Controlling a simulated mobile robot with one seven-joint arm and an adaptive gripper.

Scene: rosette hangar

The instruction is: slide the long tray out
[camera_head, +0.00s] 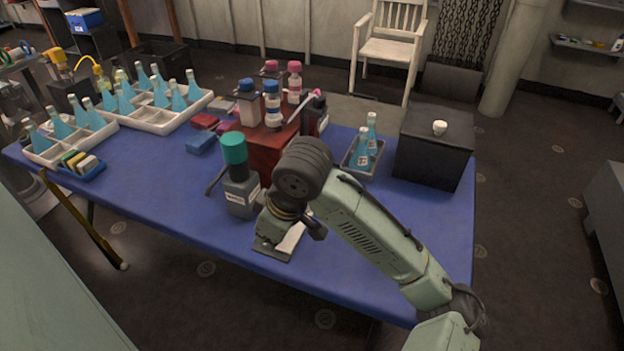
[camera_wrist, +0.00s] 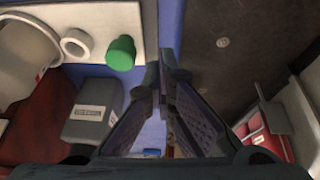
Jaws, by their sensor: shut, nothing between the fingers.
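A flat, pale tray (camera_head: 290,240) with a dark rim, which looks like the long tray, lies near the table's front edge. My gripper (camera_head: 315,228) is over it in the head view and hides part of it. I cannot tell whether they touch. In the wrist view, a pale surface (camera_wrist: 95,22), probably this tray, lies at the upper left with a white ring (camera_wrist: 76,45) and a green piece (camera_wrist: 122,53) on it. My fingers show in the wrist view (camera_wrist: 168,95); they are shut and empty, beside a strip of blue tabletop.
A grey bottle with a teal cap (camera_head: 240,180) stands left of my gripper. Behind are a red crate (camera_head: 262,155), a grey tray (camera_head: 360,175) with bottles, and a black box (camera_head: 435,150). White bottle trays (camera_head: 175,128) stand left. The blue table's (camera_head: 165,190) front left is clear.

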